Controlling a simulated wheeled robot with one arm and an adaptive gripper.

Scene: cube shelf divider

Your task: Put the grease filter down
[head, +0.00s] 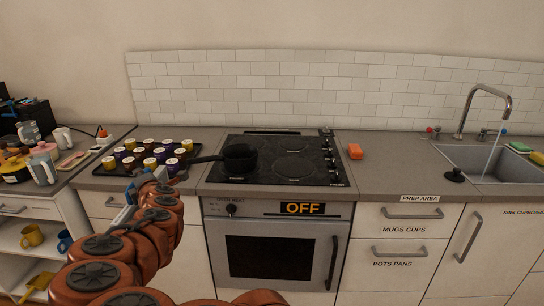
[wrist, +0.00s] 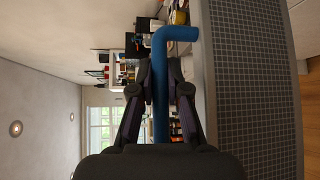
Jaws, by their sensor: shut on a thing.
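The grease filter (wrist: 250,100) is a grey mesh panel with a plain metal rim, filling the right part of the wrist view. Its blue bent handle (wrist: 176,34) stands between my fingers. My gripper (wrist: 160,90) is shut on that handle.
A dark tray (head: 112,170) of colourful capped jars stands left of the black cooktop (head: 262,172). A black pan (head: 240,157) sits on the cooktop. The prep-area counter (head: 400,178) before the sink (head: 500,160) is largely clear.

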